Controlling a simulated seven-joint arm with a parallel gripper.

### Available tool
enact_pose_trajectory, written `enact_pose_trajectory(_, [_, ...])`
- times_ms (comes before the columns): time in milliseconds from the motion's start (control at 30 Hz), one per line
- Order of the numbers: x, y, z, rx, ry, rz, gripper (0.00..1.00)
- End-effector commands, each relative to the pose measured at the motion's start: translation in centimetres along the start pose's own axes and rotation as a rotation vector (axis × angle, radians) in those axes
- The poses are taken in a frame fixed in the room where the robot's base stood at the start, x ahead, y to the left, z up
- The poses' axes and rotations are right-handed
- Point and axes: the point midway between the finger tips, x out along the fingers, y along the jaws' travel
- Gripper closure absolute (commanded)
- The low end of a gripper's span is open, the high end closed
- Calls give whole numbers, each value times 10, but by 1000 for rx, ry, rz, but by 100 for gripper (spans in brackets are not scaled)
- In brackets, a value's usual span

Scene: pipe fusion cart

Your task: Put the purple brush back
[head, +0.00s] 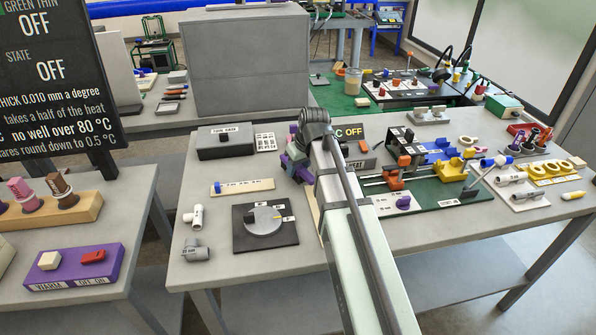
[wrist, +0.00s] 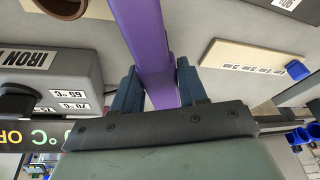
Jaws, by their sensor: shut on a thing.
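My gripper (wrist: 157,88) is shut on the purple brush (wrist: 148,40), with one blue finger on each side of its flat purple shaft. The shaft runs up out of the top of the wrist view, and I cannot make out any bristles. In the head view my gripper (head: 298,165) is over the middle of the near table, left of the heater area, and my own arm hides much of it. Small purple patches show there, but I cannot separate brush from gripper clearly.
A green board (head: 450,192) with clamps fills the right.

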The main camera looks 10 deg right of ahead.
Motion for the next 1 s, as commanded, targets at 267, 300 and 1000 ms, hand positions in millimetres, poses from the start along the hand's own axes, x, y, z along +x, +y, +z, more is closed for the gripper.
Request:
enact_pose_trajectory(267, [15, 1, 5, 0, 1, 0, 100])
enact_pose_trajectory(300, [15, 1, 5, 0, 1, 0, 100])
enact_pose_trajectory(1000, [18, 1, 6, 0, 0, 0, 32])
